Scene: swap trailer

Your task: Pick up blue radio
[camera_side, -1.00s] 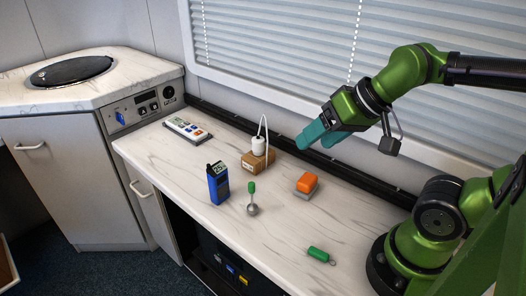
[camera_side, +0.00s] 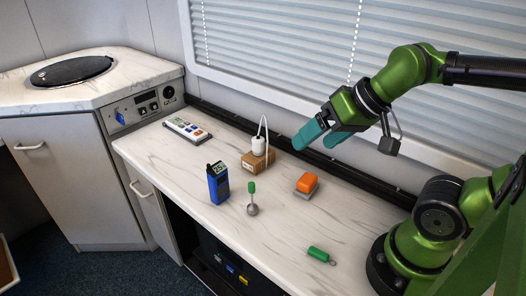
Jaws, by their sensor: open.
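The blue radio (camera_side: 218,186) stands upright near the front edge of the white counter, left of the middle. It has a dark top with a small display and a short antenna. My gripper (camera_side: 315,140), with teal fingers, is open and empty. It is above the back of the counter, to the right of the radio and well apart from it.
A cardboard box (camera_side: 254,162) with a white corded plug stands behind the radio. A green-handled tool (camera_side: 252,200) is just right of the radio. An orange-topped block (camera_side: 306,183), a green cylinder (camera_side: 319,254) and a white remote-like device (camera_side: 187,130) also lie on the counter (camera_side: 160,160).

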